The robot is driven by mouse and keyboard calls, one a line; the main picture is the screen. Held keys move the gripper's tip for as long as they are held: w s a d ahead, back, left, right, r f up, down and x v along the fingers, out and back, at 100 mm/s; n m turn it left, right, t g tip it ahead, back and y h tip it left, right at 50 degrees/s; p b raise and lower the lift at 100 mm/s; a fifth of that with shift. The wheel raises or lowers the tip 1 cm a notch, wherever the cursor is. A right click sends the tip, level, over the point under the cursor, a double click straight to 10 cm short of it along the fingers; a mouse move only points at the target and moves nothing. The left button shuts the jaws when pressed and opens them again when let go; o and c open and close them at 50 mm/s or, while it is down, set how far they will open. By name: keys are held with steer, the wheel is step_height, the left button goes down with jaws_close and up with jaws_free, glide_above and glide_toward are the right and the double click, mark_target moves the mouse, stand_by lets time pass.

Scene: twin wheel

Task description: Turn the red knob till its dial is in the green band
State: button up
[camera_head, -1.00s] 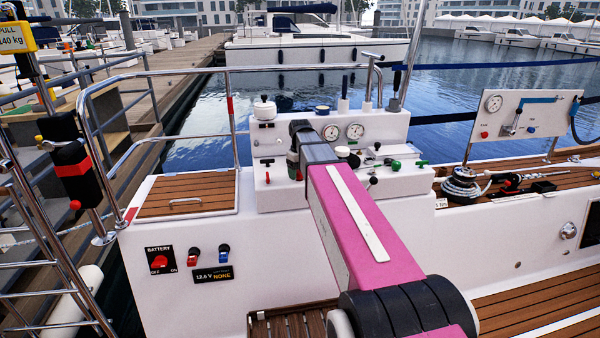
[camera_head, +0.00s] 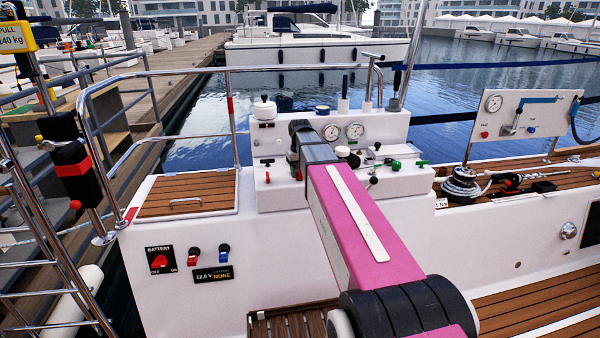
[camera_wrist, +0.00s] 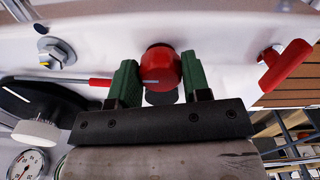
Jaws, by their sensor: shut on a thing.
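The red knob (camera_wrist: 160,66) is on the white panel, between the two green-padded fingers of my gripper (camera_wrist: 157,80) in the wrist view. The gripper is shut on it. A pale line shows on the knob's face. In the head view my own arm hides the knob and the fingertips at the console (camera_head: 265,197). Two round white gauges, a left one (camera_head: 331,132) and a right one (camera_head: 354,131), stand on the console. Their needles and any green band are too small to read. One gauge (camera_wrist: 28,164) shows partly at the wrist view's lower left edge.
In the wrist view a red T-handle (camera_wrist: 286,65) is right of the knob. A red-tipped rod (camera_wrist: 98,82) lies close to the left finger, and a metal switch (camera_wrist: 55,52) is further left. A green-handled valve (camera_head: 396,165) stands on the console's right.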

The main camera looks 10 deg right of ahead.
mark_target(299, 171)
steer(key=m, duration=0.4)
steer(key=shift+a+m, duration=0.1)
steer(key=shift+m, duration=0.2)
steer(key=m, duration=0.5)
steer(key=shift+m, duration=0.3)
steer(key=m, duration=0.4)
steer(key=shift+w+a, duration=0.1)
steer(key=m, duration=0.5)
steer(key=shift+w, duration=0.1)
steer(key=shift+m, duration=0.4)
steer(key=o, duration=0.9)
step_height(299, 171, up, 11)
steer(key=shift+f, duration=0.1)
